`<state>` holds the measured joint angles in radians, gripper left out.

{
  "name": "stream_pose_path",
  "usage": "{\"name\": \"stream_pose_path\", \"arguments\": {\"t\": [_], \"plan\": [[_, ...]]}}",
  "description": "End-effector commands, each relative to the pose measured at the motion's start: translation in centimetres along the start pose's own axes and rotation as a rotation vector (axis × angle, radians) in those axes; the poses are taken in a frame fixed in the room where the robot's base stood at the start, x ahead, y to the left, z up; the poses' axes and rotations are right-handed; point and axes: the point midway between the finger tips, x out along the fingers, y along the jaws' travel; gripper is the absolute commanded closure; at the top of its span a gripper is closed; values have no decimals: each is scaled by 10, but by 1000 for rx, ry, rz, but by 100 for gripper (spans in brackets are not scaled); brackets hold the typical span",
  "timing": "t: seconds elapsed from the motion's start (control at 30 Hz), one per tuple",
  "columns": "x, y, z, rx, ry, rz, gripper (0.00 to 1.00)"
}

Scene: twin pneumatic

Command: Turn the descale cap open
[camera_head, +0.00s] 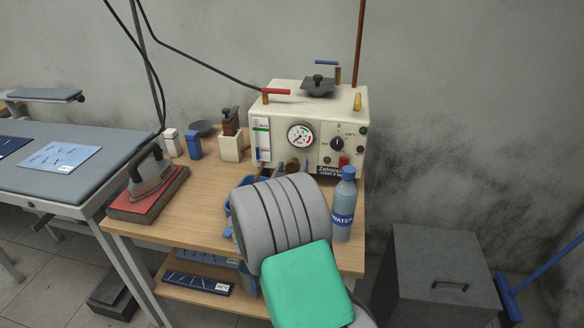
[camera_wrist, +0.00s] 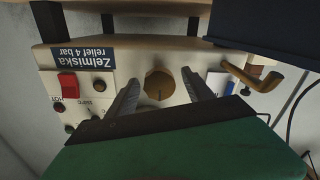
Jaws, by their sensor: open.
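The descale cap (camera_wrist: 159,84) appears to be the round brass knob low on the front of the cream steam boiler (camera_head: 282,119). No label for it is readable. In the wrist view, where the boiler appears upside down, my gripper (camera_wrist: 160,77) is open. Its two grey ridged fingers stand on either side of the cap, with a visible gap at each side. I cannot tell how deep the fingertips reach around it.
A water bottle (camera_head: 344,207) stands close right of my arm on the wooden table (camera_head: 206,189). A brass tap (camera_wrist: 254,78) and a red switch (camera_wrist: 68,85) flank the cap. An iron (camera_head: 151,177) rests on a red pad at left. A grey bin (camera_head: 437,270) stands right.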

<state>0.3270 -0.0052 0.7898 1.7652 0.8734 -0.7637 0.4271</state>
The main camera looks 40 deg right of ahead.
Motion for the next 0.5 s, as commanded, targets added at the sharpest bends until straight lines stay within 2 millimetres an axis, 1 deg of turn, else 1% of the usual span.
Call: {"name": "stream_pose_path", "arguments": {"t": [0.1,0.13,0.5], "plan": [[0,0,0,0,0,0,40],[0,0,0,0,0,0,41],[-1,0,0,0,-1,0,72]]}}
